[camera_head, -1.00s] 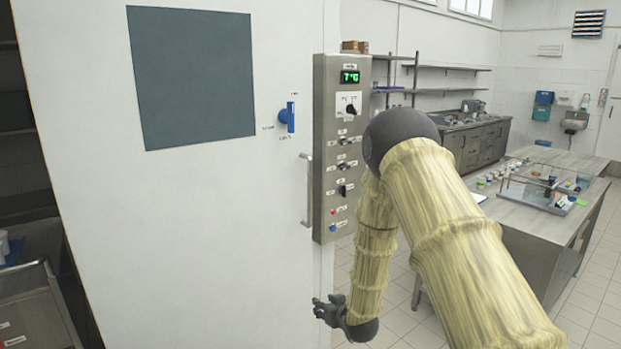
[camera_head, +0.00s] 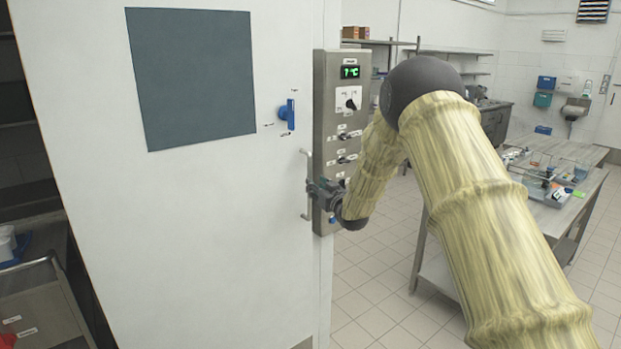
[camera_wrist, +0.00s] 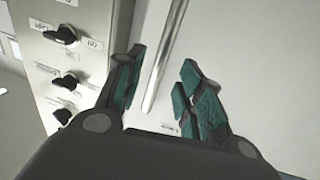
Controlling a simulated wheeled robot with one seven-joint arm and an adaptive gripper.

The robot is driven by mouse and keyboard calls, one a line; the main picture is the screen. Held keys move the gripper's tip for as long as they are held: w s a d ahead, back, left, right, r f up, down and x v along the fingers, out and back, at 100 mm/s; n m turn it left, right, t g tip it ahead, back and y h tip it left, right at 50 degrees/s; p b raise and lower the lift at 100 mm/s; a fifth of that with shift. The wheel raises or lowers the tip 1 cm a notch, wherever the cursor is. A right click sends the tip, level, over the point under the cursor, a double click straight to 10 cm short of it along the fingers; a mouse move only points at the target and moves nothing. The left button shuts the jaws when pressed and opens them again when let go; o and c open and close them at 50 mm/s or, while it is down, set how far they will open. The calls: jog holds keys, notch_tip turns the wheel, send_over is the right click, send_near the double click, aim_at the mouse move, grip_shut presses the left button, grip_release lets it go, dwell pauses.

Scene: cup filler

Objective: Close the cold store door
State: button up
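The white cold store door (camera_head: 210,230) fills the left half of the head view, with a dark square panel (camera_head: 190,80) and a blue latch (camera_head: 288,114) on it. Its vertical metal bar handle (camera_head: 306,163) is near the right edge; it also shows in the wrist view (camera_wrist: 166,55). My gripper (camera_head: 314,188) is at the lower part of the handle. In the wrist view its teal fingers (camera_wrist: 163,66) are spread, with the bar running between their tips as seen there. I cannot tell whether either finger touches it.
A steel control box (camera_head: 340,100) with knobs and a green display stands right beside the handle, close to my gripper. Left of the door are dark shelving and a grey cart (camera_head: 40,310). A table (camera_head: 580,215) with small items stands at right, with tiled floor between.

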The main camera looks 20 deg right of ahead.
jog(key=shift+w+a+p, duration=0.15)
jog(key=shift+w+p, duration=0.15)
jog(key=shift+w, duration=0.65)
jog(key=shift+w+a+p, duration=0.2)
jog(key=shift+w+p, duration=0.15)
jog(key=shift+w, duration=0.6)
jog(key=shift+w+a+p, duration=0.15)
jog(key=shift+w+p, duration=0.15)
jog(key=shift+w, duration=0.65)
grip_shut()
